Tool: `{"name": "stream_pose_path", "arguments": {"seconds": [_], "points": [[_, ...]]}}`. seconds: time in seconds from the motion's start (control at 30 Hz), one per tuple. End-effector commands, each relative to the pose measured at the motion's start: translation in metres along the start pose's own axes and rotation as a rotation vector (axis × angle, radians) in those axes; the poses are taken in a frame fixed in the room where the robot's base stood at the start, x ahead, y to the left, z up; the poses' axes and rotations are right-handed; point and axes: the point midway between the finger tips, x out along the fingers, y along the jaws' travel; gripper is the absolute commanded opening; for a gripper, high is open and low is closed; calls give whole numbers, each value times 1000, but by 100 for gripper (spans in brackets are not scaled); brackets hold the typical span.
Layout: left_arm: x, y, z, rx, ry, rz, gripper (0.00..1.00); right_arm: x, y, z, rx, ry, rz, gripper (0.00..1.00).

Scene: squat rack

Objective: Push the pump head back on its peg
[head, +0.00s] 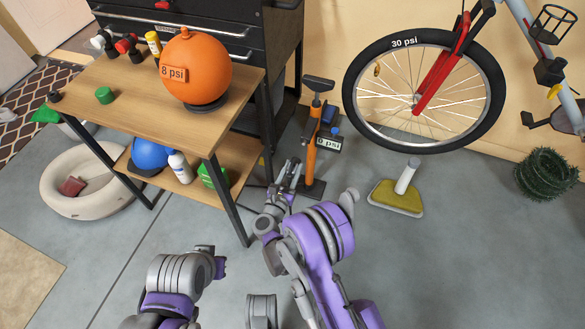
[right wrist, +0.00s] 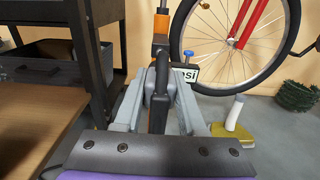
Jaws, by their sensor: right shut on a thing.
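My right gripper (head: 287,177) is shut on a dark, curved piece (right wrist: 158,88), seemingly the pump head. In the right wrist view it stands upright between the two grey fingers. The orange floor pump (head: 312,135) with its black handle (head: 318,83) stands just beyond the gripper; its orange barrel also shows in the right wrist view (right wrist: 161,22). I cannot make out the peg; the gripper hides part of the pump's lower side. My left arm shows at the bottom left, but its fingers do not show.
A wooden table (head: 130,82) with an orange ball (head: 195,67) is to the left. A "psi" sign (head: 328,142) is beside the pump. A yellow pad with a pale upright cylinder (head: 405,178) lies right, below a bicycle wheel (head: 360,118). Floor at the lower right is clear.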

Motion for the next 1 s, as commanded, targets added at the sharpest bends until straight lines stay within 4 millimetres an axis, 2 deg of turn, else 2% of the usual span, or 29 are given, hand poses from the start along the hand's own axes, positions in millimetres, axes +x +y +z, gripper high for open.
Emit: {"name": "stream_pose_path", "arguments": {"seconds": [0.33, 0.8, 1.0], "points": [[5, 0, 1, 0, -1, 0, 0, 1, -1, -1, 0, 0, 0, 0], [9, 0, 2, 0, -2, 0, 0, 43, -1, 1, 0, 0, -1, 0], [10, 0, 2, 0, -2, 0, 0, 53, 0, 1, 1, 0, 0, 0]]}}
